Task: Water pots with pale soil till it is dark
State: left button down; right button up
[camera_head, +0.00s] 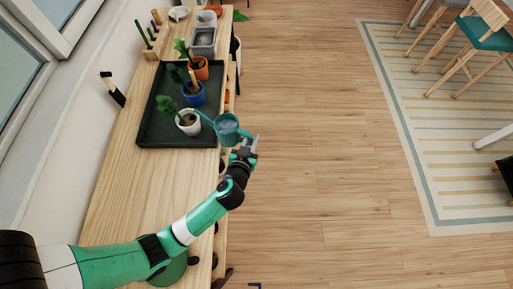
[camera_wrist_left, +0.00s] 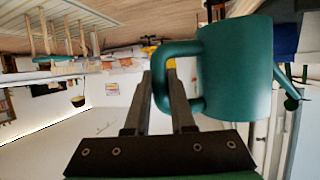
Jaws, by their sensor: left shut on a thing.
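A teal watering can (camera_head: 227,128) is in my left gripper (camera_head: 247,150), beside the right edge of a dark green tray (camera_head: 160,138). In the left wrist view, the left gripper (camera_wrist_left: 160,80) is shut on the handle of the watering can (camera_wrist_left: 235,70). The spout points left, with its tip near the white pot's upper right side. On the tray stand a white pot (camera_head: 189,129), a blue pot (camera_head: 195,99) and an orange pot (camera_head: 202,73), each with a green plant. Leaves partly hide the soil, and its shade is hard to tell. My right gripper is out of view.
The tray lies on a long wooden bench (camera_head: 122,180) along the wall. Behind it are a grey bin (camera_head: 204,42), a wooden holder with tools and a white dish (camera_head: 178,13). A black-handled tool (camera_head: 112,89) is at the left. The bench's front part is mostly clear.

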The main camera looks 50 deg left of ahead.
aim_at(248, 134)
pick_arm(q)
jog(key=shift+w+a+r+n+y, duration=0.1)
jog(key=shift+a+r+n+y, duration=0.1)
jog(key=shift+a+n+y, duration=0.15)
notch_tip(248, 134, up, 4)
jog(key=n+h+p, duration=0.1)
jog(key=p, duration=0.4)
jog(key=shift+f+n, duration=0.15)
jog(key=shift+n, duration=0.2)
jog(key=shift+a+f+b, duration=0.1)
jog(key=shift+f+b, duration=0.25)
jog(key=shift+b, duration=0.15)
jog(key=shift+s+a+r+n+h+p, duration=0.15)
jog(key=shift+r+n+h+p, duration=0.2)
jog(key=shift+r+p, duration=0.5)
jog(key=shift+s+a+r+n+h+p, duration=0.15)
jog(key=shift+r+n+h+p, duration=0.15)
jog(key=shift+r+p, duration=0.55)
jog(key=shift+w+f+b, duration=0.1)
jog(key=shift+f+b, duration=0.1)
jog(key=shift+b, duration=0.15)
